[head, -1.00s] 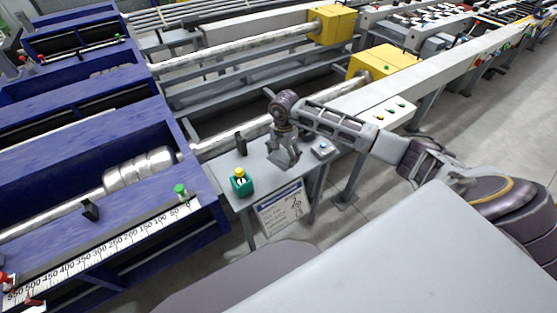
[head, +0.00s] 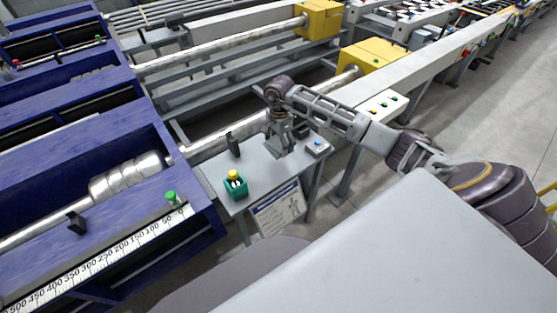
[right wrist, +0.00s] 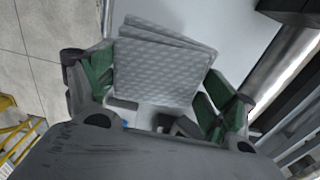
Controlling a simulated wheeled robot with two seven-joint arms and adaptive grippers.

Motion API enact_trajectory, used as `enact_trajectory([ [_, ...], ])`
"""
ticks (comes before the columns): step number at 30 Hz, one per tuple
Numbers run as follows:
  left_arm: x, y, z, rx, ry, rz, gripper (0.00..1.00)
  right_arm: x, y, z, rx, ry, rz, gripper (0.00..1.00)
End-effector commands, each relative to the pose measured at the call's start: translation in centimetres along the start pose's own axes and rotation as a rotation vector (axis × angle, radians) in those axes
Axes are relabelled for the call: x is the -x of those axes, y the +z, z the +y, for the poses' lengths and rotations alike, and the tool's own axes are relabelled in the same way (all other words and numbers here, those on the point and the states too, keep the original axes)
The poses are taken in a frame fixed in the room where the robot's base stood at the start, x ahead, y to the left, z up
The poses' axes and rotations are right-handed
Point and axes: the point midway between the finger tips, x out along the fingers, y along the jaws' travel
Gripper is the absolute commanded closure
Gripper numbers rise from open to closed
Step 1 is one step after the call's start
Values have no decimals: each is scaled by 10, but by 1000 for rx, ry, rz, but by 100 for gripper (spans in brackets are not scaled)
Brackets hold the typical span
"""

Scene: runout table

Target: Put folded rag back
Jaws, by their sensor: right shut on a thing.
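The folded rag (right wrist: 160,75) is a light grey, quilted, layered pad in the right wrist view. It lies between the green-padded fingers of my right gripper (right wrist: 158,88), which is shut on it. In the head view my right gripper (head: 280,137) points down over a small grey side shelf (head: 262,175). The rag is not clearly seen there, and I cannot tell whether it touches the shelf. My left gripper is not in view.
On the shelf stand a green box with a yellow button (head: 235,186), a black upright piece (head: 233,144) and a blue-button box (head: 318,146). A printed sheet (head: 278,208) hangs from its front. A blue machine (head: 190,200) with a scale stands left. Shelf space between these is clear.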

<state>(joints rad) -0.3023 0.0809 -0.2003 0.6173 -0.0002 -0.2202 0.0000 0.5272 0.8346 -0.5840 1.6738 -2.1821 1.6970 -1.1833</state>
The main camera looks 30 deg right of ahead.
Motion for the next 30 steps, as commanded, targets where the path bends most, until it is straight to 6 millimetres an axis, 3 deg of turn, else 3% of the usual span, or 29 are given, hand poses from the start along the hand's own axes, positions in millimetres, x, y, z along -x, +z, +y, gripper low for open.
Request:
enact_trajectory([
  [6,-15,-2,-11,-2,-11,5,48,-26,0,0,0,0,0,42],
  [14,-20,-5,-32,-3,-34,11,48,-39,0,0,1,0,1,42],
  [30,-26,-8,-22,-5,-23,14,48,-48,0,0,0,0,0,42],
])
